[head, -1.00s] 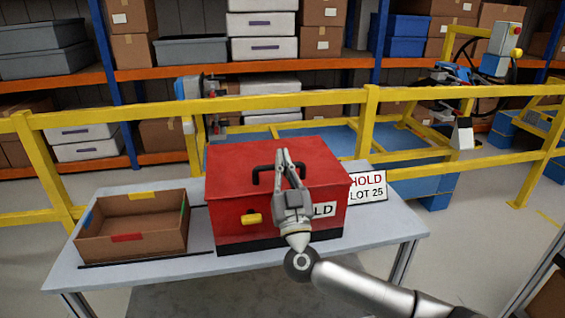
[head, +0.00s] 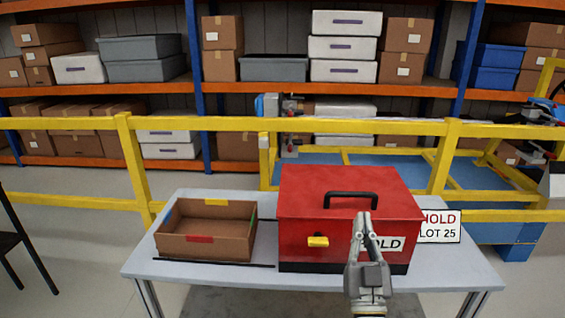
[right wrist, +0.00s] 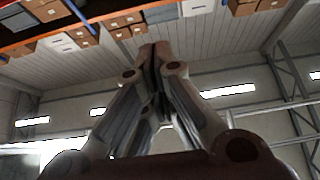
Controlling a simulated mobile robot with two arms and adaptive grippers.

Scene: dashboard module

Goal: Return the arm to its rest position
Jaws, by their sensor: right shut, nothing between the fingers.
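My right gripper (head: 364,222) points upward in front of the red box in the head view. Its fingers are together and hold nothing. In the right wrist view the closed fingertips (right wrist: 155,52) show against the ceiling and upper shelves. The red box (head: 312,200) with a black handle (head: 350,198) and a yellow latch (head: 318,241) stands shut on the table. My gripper covers part of its front and of the label there. My left gripper is not in view.
The grey table (head: 200,278) carries an open brown tray (head: 207,247) at the left and a HOLD LOT 25 sign (head: 440,227) at the right. A yellow railing (head: 220,124) runs behind it. A black chair (head: 12,240) stands at the far left.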

